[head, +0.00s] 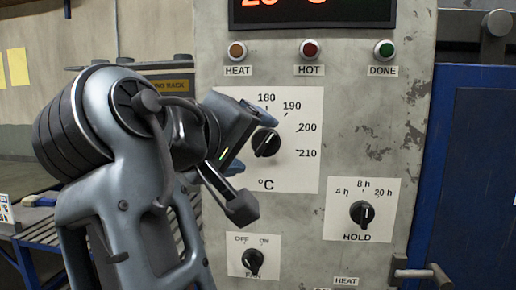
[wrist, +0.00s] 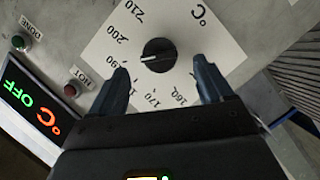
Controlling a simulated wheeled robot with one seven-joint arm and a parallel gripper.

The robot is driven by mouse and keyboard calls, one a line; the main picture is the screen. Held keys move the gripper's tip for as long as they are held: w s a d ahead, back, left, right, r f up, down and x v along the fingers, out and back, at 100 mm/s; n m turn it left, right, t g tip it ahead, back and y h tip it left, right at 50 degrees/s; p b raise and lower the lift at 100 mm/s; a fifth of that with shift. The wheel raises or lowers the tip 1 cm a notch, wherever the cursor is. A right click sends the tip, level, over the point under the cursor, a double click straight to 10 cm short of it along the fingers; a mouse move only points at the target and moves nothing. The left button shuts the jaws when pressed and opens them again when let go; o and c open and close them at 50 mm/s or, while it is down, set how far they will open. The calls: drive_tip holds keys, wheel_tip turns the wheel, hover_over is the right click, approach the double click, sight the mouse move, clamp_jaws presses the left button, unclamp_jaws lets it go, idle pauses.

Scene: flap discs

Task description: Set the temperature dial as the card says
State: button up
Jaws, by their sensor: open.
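The temperature dial (head: 267,142) is a round black knob on a white scale plate (head: 300,170); it also shows in the wrist view (wrist: 158,55). Its white mark points about at 190. My gripper (head: 254,162) is open in front of the plate. In the wrist view its two fingers (wrist: 160,66) stand apart, with the knob between and just beyond their tips; I see no contact. The left finger hides the 180 label there, and in the head view my gripper hides the plate's left part. I see no card that I can read.
Below are the HOLD dial (head: 362,214), its mark near 8 h, and the FAN switch (head: 253,261). HEAT, HOT and DONE lamps (head: 384,49) sit above, under a display (head: 330,12) cut off at the top. A blue door (head: 480,170) is at right. A blue rack (head: 45,235) stands left.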

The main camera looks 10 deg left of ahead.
drive_tip(key=shift+v, duration=1.65)
